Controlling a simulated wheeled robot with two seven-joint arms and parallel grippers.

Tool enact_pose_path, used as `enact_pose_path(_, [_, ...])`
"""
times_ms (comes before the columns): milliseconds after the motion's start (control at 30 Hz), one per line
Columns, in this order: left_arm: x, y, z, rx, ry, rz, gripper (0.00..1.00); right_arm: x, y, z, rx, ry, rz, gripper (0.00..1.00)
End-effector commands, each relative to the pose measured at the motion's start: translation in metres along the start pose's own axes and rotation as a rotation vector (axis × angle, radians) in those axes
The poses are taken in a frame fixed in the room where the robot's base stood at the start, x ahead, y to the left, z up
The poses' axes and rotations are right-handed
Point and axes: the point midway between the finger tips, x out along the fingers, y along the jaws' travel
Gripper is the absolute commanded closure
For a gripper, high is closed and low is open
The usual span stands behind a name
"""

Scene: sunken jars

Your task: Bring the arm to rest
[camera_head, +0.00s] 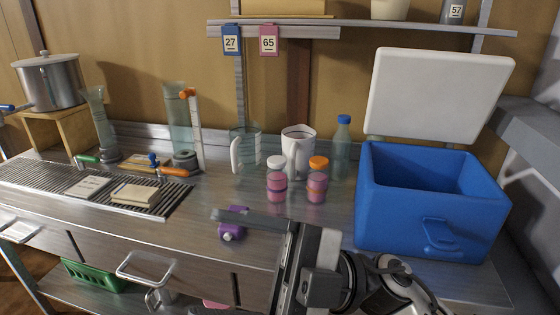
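My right gripper (203,263) reaches in from the bottom right and points left over the front of the bench. Its fingers look spread wide, with nothing between them that I can make out; the lower finger is cut by the bottom edge. The upper finger crosses in front of a purple object (231,233) on the bench. I cannot tell whether they touch. Two jars with pink bodies stand behind it, one with a white lid (277,184) and one with an orange lid (317,185). My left gripper is not in view.
An open blue cooler (430,205) stands right, its white lid (440,95) raised. Behind the jars are a white jug (298,145), a glass beaker (246,150) and a blue-capped bottle (342,140). Glassware and a black grate (155,205) lie left. A shelf (370,26) hangs above.

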Motion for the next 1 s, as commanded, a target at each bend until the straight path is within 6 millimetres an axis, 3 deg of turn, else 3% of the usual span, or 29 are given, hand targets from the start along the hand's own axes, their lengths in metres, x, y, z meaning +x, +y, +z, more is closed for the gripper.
enact_pose_path(33, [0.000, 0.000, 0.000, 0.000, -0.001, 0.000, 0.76, -0.014, 0.014, 0.012, 0.047, -0.055, 0.201, 0.26])
enact_pose_path(133, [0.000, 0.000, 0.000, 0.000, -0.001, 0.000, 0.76, -0.059, 0.031, 0.045, 0.133, -0.236, 0.551, 0.26])
enact_pose_path(233, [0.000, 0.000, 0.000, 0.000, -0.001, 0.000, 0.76, -0.123, 0.017, 0.084, 0.255, -0.489, 0.826, 0.26])
enact_pose_path(367, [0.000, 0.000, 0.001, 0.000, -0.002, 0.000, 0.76, -0.199, -0.038, 0.115, 0.434, -0.818, 1.030, 0.26])
enact_pose_path(500, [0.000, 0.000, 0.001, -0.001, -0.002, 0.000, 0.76, -0.259, -0.118, 0.123, 0.640, -1.126, 1.119, 0.26])
enact_pose_path(600, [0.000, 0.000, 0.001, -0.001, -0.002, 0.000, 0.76, -0.284, -0.167, 0.117, 0.768, -1.282, 1.129, 0.26])
enact_pose_path(733, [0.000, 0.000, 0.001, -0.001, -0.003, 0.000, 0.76, -0.300, -0.208, 0.107, 0.877, -1.401, 1.117, 0.26])
enact_pose_path(833, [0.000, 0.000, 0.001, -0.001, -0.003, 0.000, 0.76, -0.304, -0.221, 0.103, 0.914, -1.438, 1.110, 0.26])
enact_pose_path(1000, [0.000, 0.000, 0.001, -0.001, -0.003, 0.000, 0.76, -0.304, -0.224, 0.103, 0.921, -1.444, 1.107, 0.26])
